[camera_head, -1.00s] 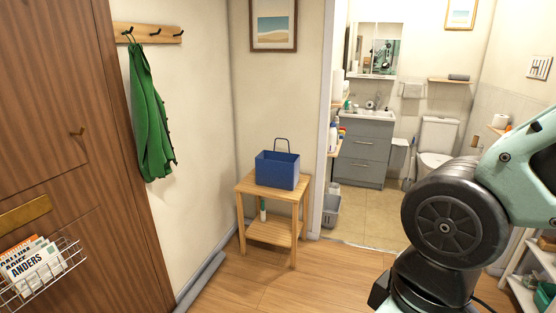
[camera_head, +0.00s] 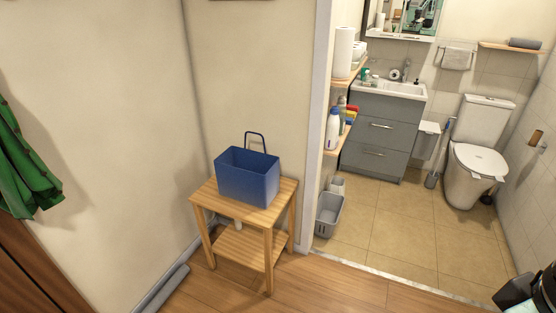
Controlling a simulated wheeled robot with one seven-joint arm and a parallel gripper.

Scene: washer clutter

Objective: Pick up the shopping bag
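The shopping bag (camera_head: 247,182) is dark blue and boxy, with an open top and a thin loop handle (camera_head: 255,142) standing up at its back. It stands upright on the top of a small two-tier wooden table (camera_head: 285,187), against the wall. No gripper is visible; only dark parts at the lower right corner seem to belong to my arm. Nothing touches the bag.
A small light item stands on the table's lower shelf (camera_head: 243,250), partly hidden. A bathroom doorway opens to the right, with a grey bin (camera_head: 328,214), shelves of bottles, a vanity (camera_head: 378,134) and a toilet (camera_head: 474,165). A green jacket (camera_head: 22,165) hangs at left. The wooden floor (camera_head: 330,287) in front is clear.

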